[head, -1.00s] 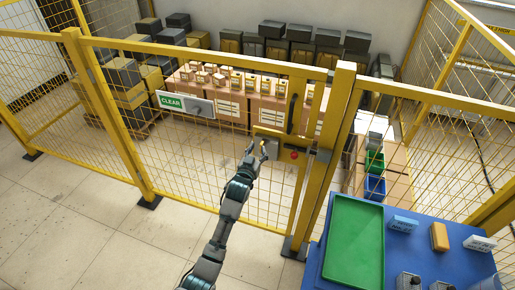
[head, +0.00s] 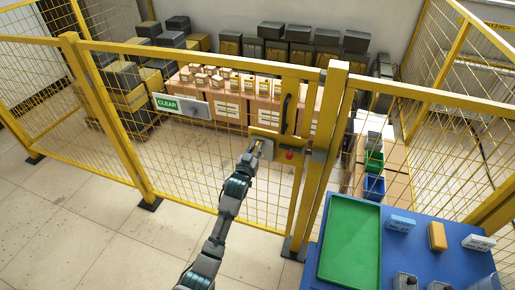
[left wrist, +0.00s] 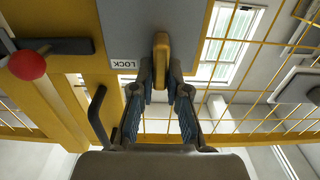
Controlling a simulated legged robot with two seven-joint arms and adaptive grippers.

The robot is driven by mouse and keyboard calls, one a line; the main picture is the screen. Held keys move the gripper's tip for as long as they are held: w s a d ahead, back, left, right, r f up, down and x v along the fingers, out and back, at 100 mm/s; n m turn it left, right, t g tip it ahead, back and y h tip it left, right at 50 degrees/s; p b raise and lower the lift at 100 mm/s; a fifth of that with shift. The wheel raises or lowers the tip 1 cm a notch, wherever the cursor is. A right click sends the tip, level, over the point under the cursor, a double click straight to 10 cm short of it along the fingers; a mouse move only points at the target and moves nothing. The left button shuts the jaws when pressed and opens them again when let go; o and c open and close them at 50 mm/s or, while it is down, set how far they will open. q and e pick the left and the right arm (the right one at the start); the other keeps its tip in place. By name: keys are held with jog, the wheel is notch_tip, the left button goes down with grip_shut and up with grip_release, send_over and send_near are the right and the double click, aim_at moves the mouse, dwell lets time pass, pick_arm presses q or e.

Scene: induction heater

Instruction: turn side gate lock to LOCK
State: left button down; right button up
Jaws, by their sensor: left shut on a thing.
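The side gate lock is a grey plate (left wrist: 150,28) on the yellow mesh gate, with a yellow knob (left wrist: 161,60) and a white LOCK label (left wrist: 124,64) beside the knob. The plate shows small in the head view (head: 268,133). My left gripper (left wrist: 160,82) is shut on the knob, one finger on each side of it. In the head view my left gripper (head: 260,149) reaches the lock and partly hides it. The knob's long side runs up and down in the left wrist view, apart from the label. My right gripper is not in view.
A red ball knob (head: 289,155) on a dark latch sits right of the lock. A black gate handle (head: 285,112) is above it. A green tray (head: 350,242) lies on the blue table at lower right. The floor left of my arm is clear.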

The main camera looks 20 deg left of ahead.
pick_arm(q)
jog(key=shift+r, duration=0.15)
jog(key=n+p, duration=0.3)
jog(key=n, duration=0.1)
jog(key=shift+a+r+n+p, duration=0.15)
jog(key=shift+a+n+p, duration=0.05)
jog(key=shift+n+p, duration=0.15)
jog(key=n+p, duration=0.1)
jog(key=n, duration=0.3)
jog(key=f+n+p, duration=0.1)
jog(key=n, duration=0.3)
jog(key=a+n+p, duration=0.1)
jog(key=n, duration=0.4)
jog(key=shift+f+p, duration=0.3)
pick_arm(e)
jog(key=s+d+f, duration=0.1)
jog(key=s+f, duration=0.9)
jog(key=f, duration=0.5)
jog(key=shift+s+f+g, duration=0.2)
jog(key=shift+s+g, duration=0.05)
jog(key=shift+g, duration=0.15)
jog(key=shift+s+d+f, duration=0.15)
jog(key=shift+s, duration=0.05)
